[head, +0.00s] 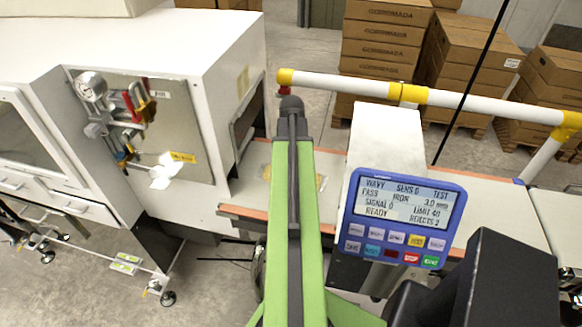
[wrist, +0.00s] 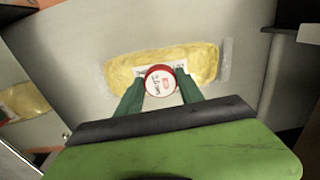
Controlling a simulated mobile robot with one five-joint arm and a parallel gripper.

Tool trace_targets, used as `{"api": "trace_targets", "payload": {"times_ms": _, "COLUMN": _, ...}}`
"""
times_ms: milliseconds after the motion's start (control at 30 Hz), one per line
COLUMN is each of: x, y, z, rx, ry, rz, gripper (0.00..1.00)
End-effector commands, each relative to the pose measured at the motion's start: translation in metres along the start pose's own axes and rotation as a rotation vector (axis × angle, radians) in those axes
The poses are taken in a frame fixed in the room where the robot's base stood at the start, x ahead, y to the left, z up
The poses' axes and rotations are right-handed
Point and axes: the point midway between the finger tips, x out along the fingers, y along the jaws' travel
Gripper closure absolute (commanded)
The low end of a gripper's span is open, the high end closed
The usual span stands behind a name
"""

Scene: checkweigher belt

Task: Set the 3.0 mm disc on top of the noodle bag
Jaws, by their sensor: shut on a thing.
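The 3.0 mm disc (wrist: 161,81), round with a red rim and a white printed face, is between the green fingers of my gripper (wrist: 160,84) in the wrist view. My gripper is shut on it. The noodle bag (wrist: 205,62), yellow with clear crimped ends and a white label, lies flat on the pale belt directly behind the disc in that view. The disc covers part of the label. Whether disc and bag touch, I cannot tell.
The belt (wrist: 85,35) is bare around the bag. A yellow shape (wrist: 24,105) at the left of the wrist view may be a reflection. The detector's blue panel (head: 402,217) reads READY, IRON 3.0. A white-and-yellow rail (head: 350,85) runs behind, and a white cabinet (head: 190,50) stands left.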

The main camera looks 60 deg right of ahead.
Motion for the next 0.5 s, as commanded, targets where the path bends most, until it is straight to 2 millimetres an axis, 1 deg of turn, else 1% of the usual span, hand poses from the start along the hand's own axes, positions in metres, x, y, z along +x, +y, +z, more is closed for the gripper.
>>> {"api": "trace_targets", "payload": {"times_ms": 33, "x": 0.0024, "y": -0.0001, "z": 0.0, "rx": 0.0, "ry": 0.0, "rz": 0.0, "gripper": 0.54}}
{"api": "trace_targets", "payload": {"times_ms": 200, "x": 0.0011, "y": -0.0003, "z": 0.0001, "rx": -0.001, "ry": 0.0, "rz": 0.0, "gripper": 0.34}}
{"api": "trace_targets", "payload": {"times_ms": 500, "x": 0.0002, "y": -0.0006, "z": 0.0002, "rx": -0.001, "ry": 0.0, "rz": 0.0, "gripper": 0.34}}
